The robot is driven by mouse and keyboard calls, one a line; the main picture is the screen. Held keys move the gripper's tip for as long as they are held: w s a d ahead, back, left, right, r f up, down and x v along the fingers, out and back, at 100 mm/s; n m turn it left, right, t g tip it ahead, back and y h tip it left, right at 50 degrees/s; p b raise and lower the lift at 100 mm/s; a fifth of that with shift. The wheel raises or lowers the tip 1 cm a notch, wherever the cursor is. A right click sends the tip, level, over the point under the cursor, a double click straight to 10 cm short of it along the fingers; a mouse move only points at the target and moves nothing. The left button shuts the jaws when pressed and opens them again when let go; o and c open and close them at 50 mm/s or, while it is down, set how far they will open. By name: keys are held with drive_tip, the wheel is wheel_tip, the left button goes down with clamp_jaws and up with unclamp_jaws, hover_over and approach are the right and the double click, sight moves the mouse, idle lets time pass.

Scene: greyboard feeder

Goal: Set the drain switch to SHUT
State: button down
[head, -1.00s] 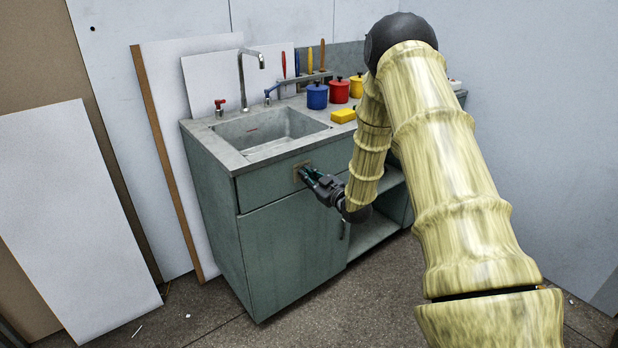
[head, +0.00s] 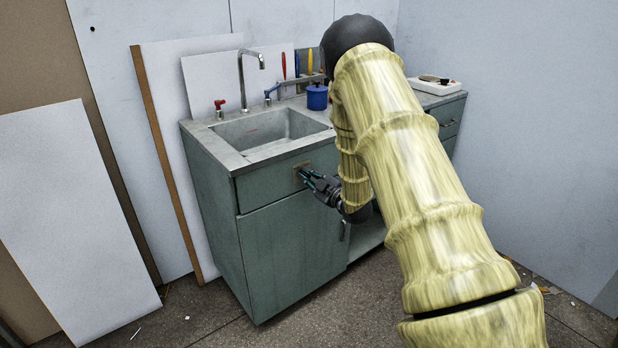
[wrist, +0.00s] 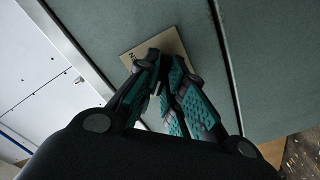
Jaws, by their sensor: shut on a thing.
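The drain switch sits on a small tan plate (head: 301,169) on the upper front panel of the green sink cabinet (head: 290,240). In the wrist view the plate (wrist: 157,50) shows part of a dark letter marking, mostly covered by my fingers. My gripper (head: 304,176) is at the plate, coming from the front right. In the wrist view my gripper (wrist: 158,80) has its teal-padded fingers close together around a small light switch lever (wrist: 156,88). Most of the lever is hidden between the fingers, so its position cannot be read.
The sink (head: 265,130) with its tall tap (head: 243,80) is above the panel. A blue pot (head: 317,97) and a white tray (head: 436,83) stand on the counter. A door handle (head: 342,231) is below my gripper. White boards (head: 70,220) lean at the left.

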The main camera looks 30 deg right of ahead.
drive_tip(key=c, duration=1.5)
unclamp_jaws()
drive_tip(key=shift+d, duration=0.1)
drive_tip(key=s, duration=0.8)
drive_tip(key=s+d, duration=0.1)
drive_tip(key=s, duration=0.3)
drive_tip(key=shift+f, duration=0.1)
drive_tip(key=shift+a, duration=0.1)
